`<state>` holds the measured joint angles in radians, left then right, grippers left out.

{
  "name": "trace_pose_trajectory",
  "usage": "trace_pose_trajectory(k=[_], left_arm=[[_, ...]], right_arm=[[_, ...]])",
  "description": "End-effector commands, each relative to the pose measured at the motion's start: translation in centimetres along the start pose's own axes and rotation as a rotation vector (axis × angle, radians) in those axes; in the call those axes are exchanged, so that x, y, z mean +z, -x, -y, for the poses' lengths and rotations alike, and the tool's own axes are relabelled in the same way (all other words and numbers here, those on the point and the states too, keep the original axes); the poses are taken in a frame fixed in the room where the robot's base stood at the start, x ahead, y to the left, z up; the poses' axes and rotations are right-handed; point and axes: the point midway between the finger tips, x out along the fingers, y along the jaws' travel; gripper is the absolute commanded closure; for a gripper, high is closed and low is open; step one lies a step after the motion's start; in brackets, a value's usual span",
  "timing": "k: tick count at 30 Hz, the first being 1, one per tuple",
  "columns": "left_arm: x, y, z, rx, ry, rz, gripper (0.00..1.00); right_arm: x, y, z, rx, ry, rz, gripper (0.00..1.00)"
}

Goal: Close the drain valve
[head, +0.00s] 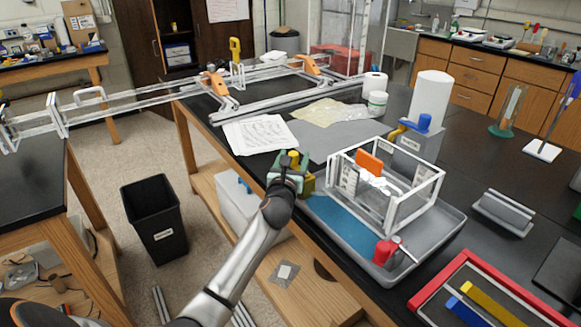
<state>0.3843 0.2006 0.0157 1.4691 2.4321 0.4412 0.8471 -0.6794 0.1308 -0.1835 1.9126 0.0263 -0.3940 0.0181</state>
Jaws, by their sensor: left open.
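My left gripper (289,172) reaches in from the bottom and is at the left edge of the black bench, open. A small yellow part (294,157) shows at its fingertips; I cannot tell whether they touch. A clear box with a white frame (385,185) stands in a grey tray (448,232). A red fitting with a metal stem (384,251) sits at the tray's front. A blue handle (417,124) tops a grey labelled block (418,147) behind the box. No readable label shows which is the drain valve. My right gripper is not in view.
Printed papers (262,135) and a long extrusion frame (265,95) lie farther back. A paper towel roll (430,100) stands behind the box. A red-edged tray (478,290) is at front right. A black bin (154,215) stands on the floor at left.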

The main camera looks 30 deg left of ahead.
Motion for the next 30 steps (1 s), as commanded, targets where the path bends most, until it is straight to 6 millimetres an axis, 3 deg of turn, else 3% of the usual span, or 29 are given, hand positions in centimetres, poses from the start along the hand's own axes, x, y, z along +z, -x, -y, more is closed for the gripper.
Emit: trace_pose_trajectory(k=[5,18,24,30], left_arm=[[0.0,2.2,0.0,-0.001,0.0,-0.002,0.36],[-0.1,10.2,0.0,-0.001,0.001,-0.003,0.36],[-0.1,11.9,0.0,-0.001,0.001,-0.001,0.36],[-0.1,12.2,0.0,-0.001,0.0,-0.002,0.36]], right_arm=[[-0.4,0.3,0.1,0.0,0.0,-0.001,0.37],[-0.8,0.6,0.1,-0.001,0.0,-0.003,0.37],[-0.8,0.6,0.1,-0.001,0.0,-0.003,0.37],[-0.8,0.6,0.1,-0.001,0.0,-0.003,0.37]])
